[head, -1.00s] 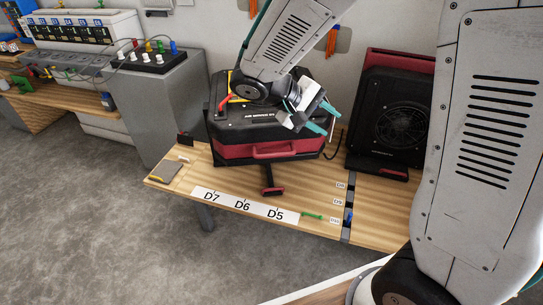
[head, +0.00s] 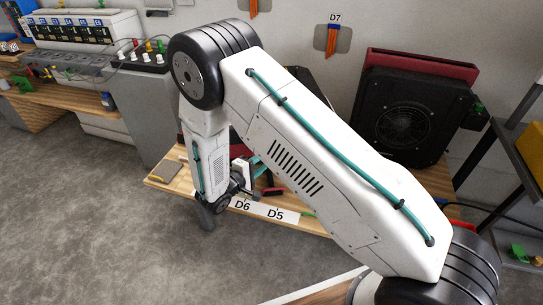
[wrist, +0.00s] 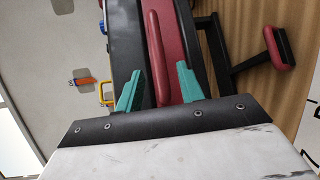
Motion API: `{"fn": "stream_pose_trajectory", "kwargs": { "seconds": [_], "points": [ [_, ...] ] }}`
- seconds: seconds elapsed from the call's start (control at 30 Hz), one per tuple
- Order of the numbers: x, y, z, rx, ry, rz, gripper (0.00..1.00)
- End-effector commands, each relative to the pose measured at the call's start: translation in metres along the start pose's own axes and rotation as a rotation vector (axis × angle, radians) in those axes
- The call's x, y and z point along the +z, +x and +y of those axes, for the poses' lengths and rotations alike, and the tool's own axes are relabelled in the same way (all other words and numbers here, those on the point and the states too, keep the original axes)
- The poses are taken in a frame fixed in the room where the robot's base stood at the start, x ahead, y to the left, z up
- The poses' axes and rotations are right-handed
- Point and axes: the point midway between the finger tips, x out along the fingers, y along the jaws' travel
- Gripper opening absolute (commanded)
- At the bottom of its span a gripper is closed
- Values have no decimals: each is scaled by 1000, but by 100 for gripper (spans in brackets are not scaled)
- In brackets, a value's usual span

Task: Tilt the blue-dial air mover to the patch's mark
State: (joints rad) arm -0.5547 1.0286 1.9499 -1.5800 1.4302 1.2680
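A black and red air mover on the bench is mostly hidden behind my arm in the head view. The wrist view shows its black body (wrist: 122,45) and its long red handle (wrist: 160,50) close up. My gripper (wrist: 158,88) is open, with teal fingers apart on either side of the handle's lower end; I cannot tell whether they touch it. In the head view my gripper (head: 258,170) is low at the bench front, partly hidden. A white label strip (head: 263,209) shows D6 and D5.
A second black and red air mover (head: 402,112) stands upright at the right. A red-ended black foot (wrist: 280,48) juts out beside the handle. A grey control box (head: 160,105) stands left of the bench. A shelf rack (head: 510,150) is at the right.

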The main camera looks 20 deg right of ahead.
Motion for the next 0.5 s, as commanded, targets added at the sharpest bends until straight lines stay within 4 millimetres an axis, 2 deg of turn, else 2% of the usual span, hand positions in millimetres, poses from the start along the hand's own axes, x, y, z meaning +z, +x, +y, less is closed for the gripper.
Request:
{"fn": "stream_pose_trajectory", "kwargs": {
  "seconds": [0.1,0.3,0.5],
  "points": [
    [2,22,0,-1,0,-6,38],
    [1,50,0,-2,0,-5,38],
    [1,62,0,-2,0,-3,38]
  ]
}}
